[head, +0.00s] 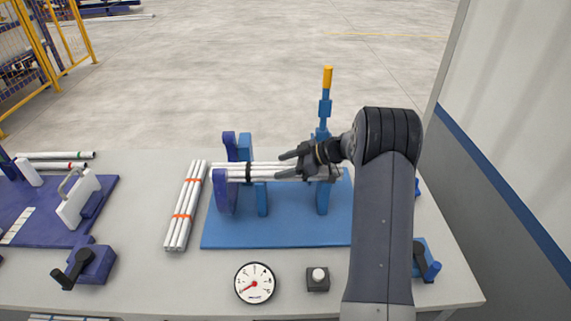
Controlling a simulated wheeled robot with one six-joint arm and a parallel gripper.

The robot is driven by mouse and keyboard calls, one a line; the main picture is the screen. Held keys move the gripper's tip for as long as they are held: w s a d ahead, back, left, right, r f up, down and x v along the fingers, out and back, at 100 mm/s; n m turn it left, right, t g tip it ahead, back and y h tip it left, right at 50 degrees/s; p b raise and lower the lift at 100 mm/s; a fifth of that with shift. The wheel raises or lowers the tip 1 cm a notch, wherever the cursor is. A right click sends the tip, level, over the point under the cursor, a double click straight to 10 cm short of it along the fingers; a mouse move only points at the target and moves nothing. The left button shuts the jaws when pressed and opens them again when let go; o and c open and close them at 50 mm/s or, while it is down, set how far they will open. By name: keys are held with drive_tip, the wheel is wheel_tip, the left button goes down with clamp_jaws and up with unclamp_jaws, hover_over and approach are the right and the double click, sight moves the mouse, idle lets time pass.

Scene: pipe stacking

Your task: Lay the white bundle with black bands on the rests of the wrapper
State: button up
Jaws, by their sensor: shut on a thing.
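The white bundle with black bands (266,171) lies level, left to right, over the blue wrapper (285,235). One black band shows near its left part; any other is hidden by my gripper. My gripper (286,164) is shut on the bundle right of its middle. The bundle's left end is by the purple upright (222,193) of the wrapper. The blue rests, left (262,200) and right (322,200), stand beneath the bundle. I cannot tell whether the bundle touches them.
A white bundle with orange bands (185,205) lies left of the wrapper. A blue lever with a yellow grip (327,77) stands behind it. A dial gauge (254,283) and a small button box (318,279) sit in front. A purple fixture (98,190) is at left.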

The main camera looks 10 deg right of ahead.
drive_tip(key=o, duration=1.2)
drive_tip(key=b+v, duration=0.1)
drive_tip(key=v, duration=1.1)
drive_tip(key=shift+r+b, duration=0.1)
drive_tip(key=shift+b, duration=0.2)
